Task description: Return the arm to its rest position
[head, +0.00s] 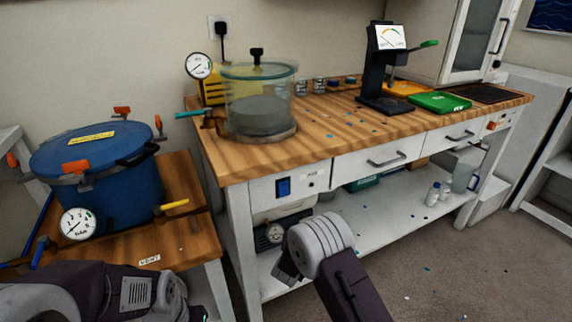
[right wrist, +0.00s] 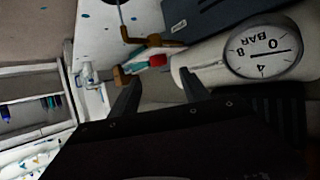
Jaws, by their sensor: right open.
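My right arm comes in at the bottom middle of the head view, with its gripper (head: 286,268) low in front of the workbench's lower shelf. In the right wrist view the two dark fingers of this gripper (right wrist: 158,88) stand apart with nothing between them. Beyond the fingers are a brass fitting with a red cap (right wrist: 157,60) and a white body with a bar gauge (right wrist: 268,50); I cannot tell whether a finger touches them. My left arm (head: 120,292) shows at the bottom left of the head view; its gripper is out of the picture.
The wooden workbench (head: 330,140) carries a glass chamber (head: 260,105), a black press (head: 385,75) and a green box (head: 440,102). A blue pressure pot (head: 100,165) stands on the left table. A jug (head: 464,178) and bottles stand on the lower shelf (head: 385,222).

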